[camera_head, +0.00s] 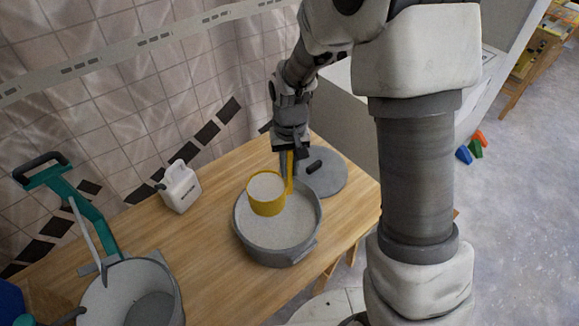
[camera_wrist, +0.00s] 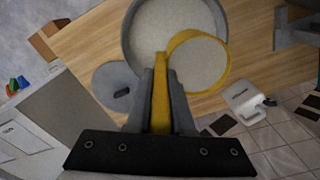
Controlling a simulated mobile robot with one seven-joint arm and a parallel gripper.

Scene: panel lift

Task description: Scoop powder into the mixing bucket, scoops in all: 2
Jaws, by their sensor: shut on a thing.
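My gripper (camera_head: 288,160) is shut on the upright handle of a yellow scoop (camera_head: 267,207). The scoop is full of pale powder and is over the grey powder tub (camera_head: 279,261); I cannot tell whether it touches the powder in the tub. In the wrist view my gripper (camera_wrist: 160,82) holds the yellow handle, and the scoop (camera_wrist: 174,44) overlaps the tub's rim (camera_wrist: 126,33). The mixing bucket (camera_head: 93,300), pale grey with a darker inside bottom, stands at the lower left of the head view. A teal-handled tool (camera_head: 92,212) rises beside or from it.
A grey lid (camera_head: 333,182) with a dark knob lies on the wooden table behind the tub. A white jug (camera_head: 180,190) stands near the tiled wall. Bare table (camera_head: 200,240) lies between tub and bucket.

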